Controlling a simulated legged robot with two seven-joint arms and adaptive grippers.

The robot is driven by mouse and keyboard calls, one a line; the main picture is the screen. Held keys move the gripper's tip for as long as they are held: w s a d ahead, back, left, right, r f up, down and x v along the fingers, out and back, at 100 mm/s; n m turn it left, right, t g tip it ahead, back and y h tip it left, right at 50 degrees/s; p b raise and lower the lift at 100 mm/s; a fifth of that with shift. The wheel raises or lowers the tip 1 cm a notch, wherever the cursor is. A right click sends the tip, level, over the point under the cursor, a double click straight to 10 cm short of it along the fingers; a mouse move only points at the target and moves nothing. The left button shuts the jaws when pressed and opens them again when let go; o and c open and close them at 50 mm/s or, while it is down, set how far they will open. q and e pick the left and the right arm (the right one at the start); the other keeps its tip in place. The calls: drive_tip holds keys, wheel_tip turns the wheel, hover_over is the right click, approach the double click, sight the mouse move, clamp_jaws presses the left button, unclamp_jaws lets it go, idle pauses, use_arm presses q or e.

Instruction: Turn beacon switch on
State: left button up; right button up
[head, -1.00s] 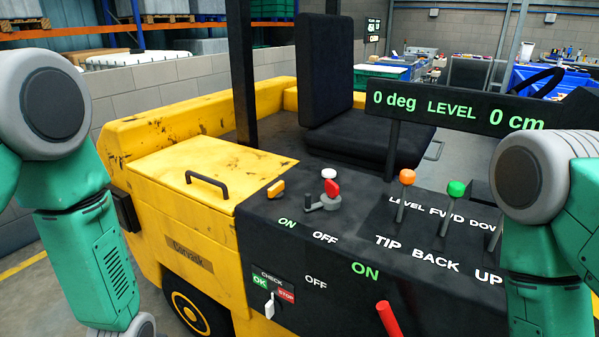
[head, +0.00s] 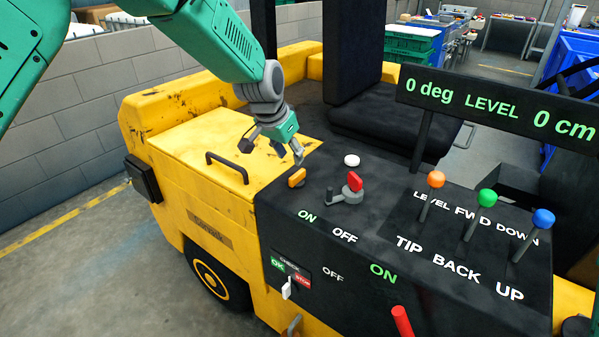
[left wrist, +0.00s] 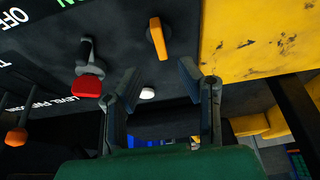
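An orange rotary switch (head: 297,177) sits on the left end of the black console, beside the yellow hood. No beacon label is readable near it. ON and OFF labels are printed in front of it. My left gripper (head: 272,150) is open and empty, above the hood's edge just behind the orange switch. In the left wrist view the orange switch (left wrist: 158,38) lies just beyond the gap between the open fingertips (left wrist: 158,72), apart from both. My right gripper is out of view.
A red-handled lever (head: 355,183) and a white button (head: 352,160) stand right of the switch. Orange, green (head: 487,197) and blue (head: 543,218) knobbed levers stand farther right. A black handle (head: 228,166) is on the hood, left of the gripper. A red lever (head: 402,321) is in front.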

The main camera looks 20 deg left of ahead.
sight(297, 173)
use_arm(q)
drive_tip(key=x, duration=0.8)
drive_tip(key=shift+f+p, duration=0.35)
clamp_jaws()
